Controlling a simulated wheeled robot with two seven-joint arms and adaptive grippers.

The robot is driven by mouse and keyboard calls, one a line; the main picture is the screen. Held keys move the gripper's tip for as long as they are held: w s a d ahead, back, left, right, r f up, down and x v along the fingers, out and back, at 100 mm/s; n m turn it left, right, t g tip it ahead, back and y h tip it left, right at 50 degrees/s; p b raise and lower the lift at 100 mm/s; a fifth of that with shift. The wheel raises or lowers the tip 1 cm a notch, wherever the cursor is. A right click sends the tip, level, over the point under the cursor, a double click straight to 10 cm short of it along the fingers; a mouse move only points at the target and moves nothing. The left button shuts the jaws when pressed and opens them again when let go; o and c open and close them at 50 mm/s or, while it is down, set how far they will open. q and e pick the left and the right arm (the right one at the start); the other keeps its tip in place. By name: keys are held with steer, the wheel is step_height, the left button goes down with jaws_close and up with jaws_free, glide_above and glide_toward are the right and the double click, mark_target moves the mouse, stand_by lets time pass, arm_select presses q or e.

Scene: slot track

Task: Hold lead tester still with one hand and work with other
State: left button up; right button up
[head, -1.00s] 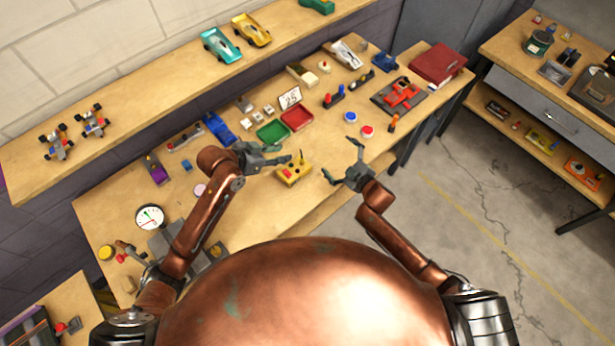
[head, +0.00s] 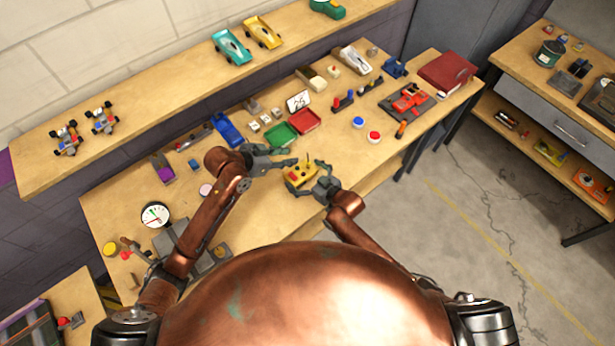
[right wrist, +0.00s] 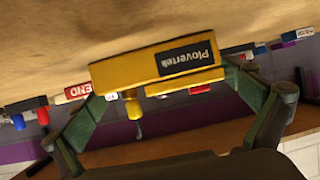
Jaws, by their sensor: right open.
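The lead tester is a small yellow box (head: 297,178) near the bench's front edge in the head view, with red parts and a dark upright pin on top. In the right wrist view the tester (right wrist: 140,72) appears upside down, with a dark "Plovertek" label on its side. My right gripper (head: 311,179) is open at its right side. In the right wrist view its fingers (right wrist: 168,92) lie on either side of the box; contact is unclear. My left gripper (head: 294,157) is just behind and left of the tester, its fingertips slightly apart and empty.
A green tray (head: 279,137) and a red tray (head: 305,122) lie behind the tester. A dial gauge (head: 155,215) stands left. The bench's front edge is close.

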steer(key=shift+w+a+f, duration=0.2)
steer(key=shift+w+a, duration=0.05)
steer(key=shift+w, duration=0.05)
steer(key=c, duration=1)
steer(key=o, duration=1)
steer(key=c, duration=0.9)
